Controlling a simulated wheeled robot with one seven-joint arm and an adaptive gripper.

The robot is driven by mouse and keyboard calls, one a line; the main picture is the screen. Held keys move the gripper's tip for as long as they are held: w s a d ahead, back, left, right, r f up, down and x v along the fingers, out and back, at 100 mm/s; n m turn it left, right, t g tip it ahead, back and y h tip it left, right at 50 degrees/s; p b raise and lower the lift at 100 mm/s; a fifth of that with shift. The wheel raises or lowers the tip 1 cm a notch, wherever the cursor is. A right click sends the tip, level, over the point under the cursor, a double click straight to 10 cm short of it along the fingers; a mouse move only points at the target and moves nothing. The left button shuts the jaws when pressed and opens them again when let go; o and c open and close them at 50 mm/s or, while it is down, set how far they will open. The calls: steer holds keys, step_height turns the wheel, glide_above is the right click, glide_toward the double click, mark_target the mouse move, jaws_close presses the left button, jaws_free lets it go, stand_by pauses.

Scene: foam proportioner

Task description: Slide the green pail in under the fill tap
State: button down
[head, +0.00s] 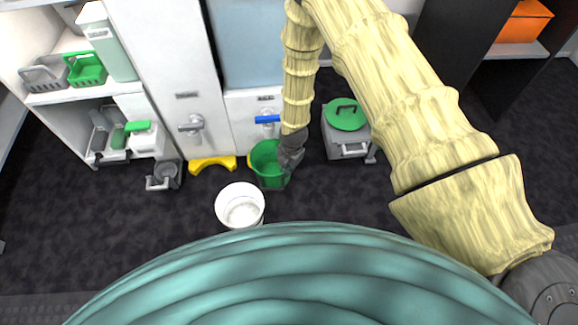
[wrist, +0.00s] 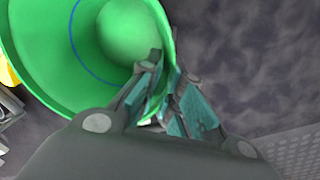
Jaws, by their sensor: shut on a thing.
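The green pail (head: 271,172) stands on the dark floor in front of the cabinet, close below the tap with the blue handle (head: 267,119). My gripper (head: 290,160) is at the pail's right side. In the wrist view my gripper (wrist: 160,95) is shut on the rim of the green pail (wrist: 45,60), with its fingers on the wall. The pail's inside looks empty, with a blue line around it. A second tap (head: 192,124), grey, is on the cabinet to the left.
A white pail (head: 240,207) stands in front and to the left of the green one. A yellow floor piece (head: 212,164) lies below the grey tap. A grey bin with a green lid (head: 346,125) stands at the right. A grey pot (head: 166,175) is at the left.

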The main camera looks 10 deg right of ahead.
steer(key=shift+w+a, duration=0.15)
steer(key=shift+w, duration=0.15)
steer(key=c, duration=1.5)
jaws_free()
steer(key=shift+r, duration=0.1)
steer(key=r, duration=0.7)
steer(key=s+d+r, duration=0.1)
steer(key=r, duration=0.3)
steer(key=shift+r, duration=0.35)
